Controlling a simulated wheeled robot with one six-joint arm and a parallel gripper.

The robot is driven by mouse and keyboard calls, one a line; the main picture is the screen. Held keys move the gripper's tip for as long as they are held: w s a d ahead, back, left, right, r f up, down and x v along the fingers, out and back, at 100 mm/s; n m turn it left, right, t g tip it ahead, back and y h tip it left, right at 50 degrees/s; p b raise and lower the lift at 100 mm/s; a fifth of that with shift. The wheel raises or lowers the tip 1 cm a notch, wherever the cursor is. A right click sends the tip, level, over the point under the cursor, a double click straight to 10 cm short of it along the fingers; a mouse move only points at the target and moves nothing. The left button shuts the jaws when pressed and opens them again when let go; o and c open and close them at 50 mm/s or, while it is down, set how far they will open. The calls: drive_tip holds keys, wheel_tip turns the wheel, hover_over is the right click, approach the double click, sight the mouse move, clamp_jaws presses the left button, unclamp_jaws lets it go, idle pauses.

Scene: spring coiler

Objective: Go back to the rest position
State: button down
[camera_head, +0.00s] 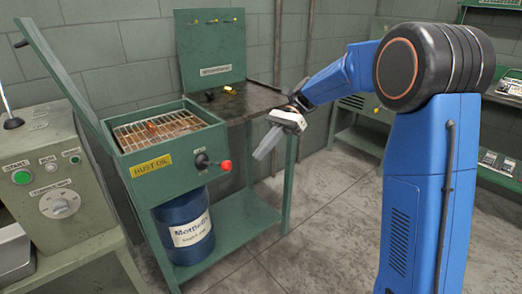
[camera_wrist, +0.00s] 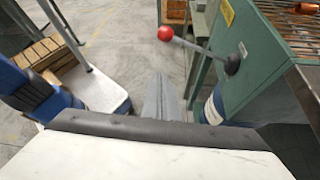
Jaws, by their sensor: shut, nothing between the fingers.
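My gripper (camera_head: 264,148) is shut and empty, held in the air to the right of the green rust oil tank (camera_head: 181,179) and pointing down. In the wrist view the fingers of my gripper (camera_wrist: 158,92) lie together above the floor. A lever with a red knob (camera_head: 225,166) sticks out from the tank's front; the red knob also shows in the wrist view (camera_wrist: 165,33), apart from the fingers. The tank's lid (camera_head: 62,75) stands open, and a wire rack (camera_head: 165,128) with brownish-orange pieces sits in the opening.
A blue drum (camera_head: 184,228) stands under the tank. A dark bench top (camera_head: 252,99) with small parts lies behind. At left is a grey-green machine with a green START button (camera_head: 21,177). The floor (camera_head: 320,215) right of the tank is clear.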

drive_tip(key=s+d+f+n+t+h, duration=0.3)
drive_tip(key=s+d+n+t, duration=0.3)
drive_tip(key=s+d, duration=0.5)
drive_tip(key=s+d+f+n+t+h, duration=0.3)
drive_tip(key=s+d+n+t+h, duration=0.3)
drive_tip(key=s+d, duration=0.5)
drive_tip(key=s, duration=0.7)
drive_tip(key=shift+s+t, duration=0.3)
